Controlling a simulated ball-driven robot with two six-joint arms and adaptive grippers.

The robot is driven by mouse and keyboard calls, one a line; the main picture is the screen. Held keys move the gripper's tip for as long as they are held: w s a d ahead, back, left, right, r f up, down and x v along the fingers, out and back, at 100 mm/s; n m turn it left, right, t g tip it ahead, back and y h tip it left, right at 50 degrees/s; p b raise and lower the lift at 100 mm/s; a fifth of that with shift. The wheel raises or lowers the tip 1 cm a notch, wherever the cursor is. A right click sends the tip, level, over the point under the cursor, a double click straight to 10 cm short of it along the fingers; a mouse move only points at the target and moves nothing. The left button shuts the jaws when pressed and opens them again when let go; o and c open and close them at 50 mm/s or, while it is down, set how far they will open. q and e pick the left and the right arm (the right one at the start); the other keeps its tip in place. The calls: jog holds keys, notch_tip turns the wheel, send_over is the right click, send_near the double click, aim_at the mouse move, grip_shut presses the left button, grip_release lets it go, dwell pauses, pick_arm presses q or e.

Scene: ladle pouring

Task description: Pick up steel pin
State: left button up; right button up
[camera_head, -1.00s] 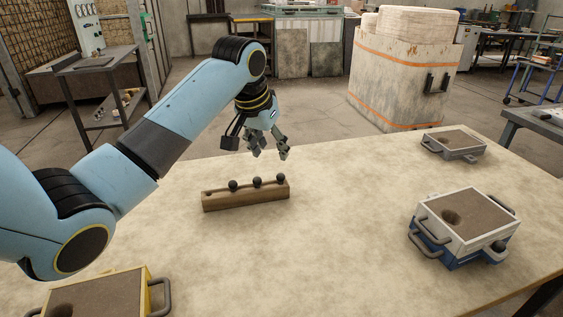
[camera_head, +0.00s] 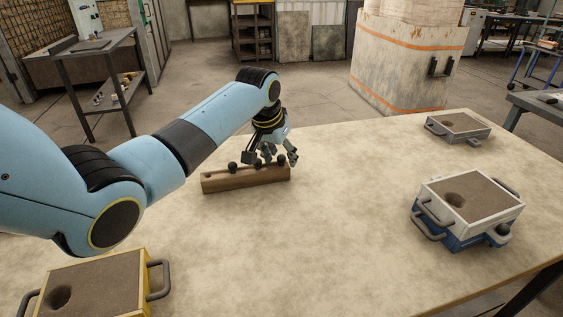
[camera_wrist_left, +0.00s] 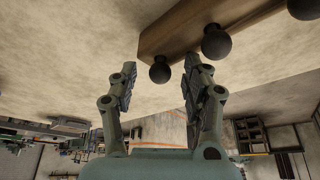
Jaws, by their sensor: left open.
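A wooden block (camera_head: 246,180) lies on the table and holds dark, ball-topped pins in a row. In the head view the pins are the left pin (camera_head: 233,168), the middle pin (camera_head: 257,163) and the right pin (camera_head: 281,160). My left gripper (camera_head: 279,155) is open at the right end of the block, fingers pointing down, close to the right pin. In the left wrist view the end pin's ball (camera_wrist_left: 160,70) appears between my two open fingertips; I cannot tell whether they touch it. My right gripper is in neither view.
A yellow-framed sand box (camera_head: 95,285) stands at the front left. A white-framed sand box (camera_head: 470,200) sits on a blue one (camera_head: 447,241) at the right, with a grey sand box (camera_head: 458,127) behind. The table's middle is clear.

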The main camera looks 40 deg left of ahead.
pick_arm(q)
jog(key=c, duration=0.9)
jog(key=shift+r, duration=0.15)
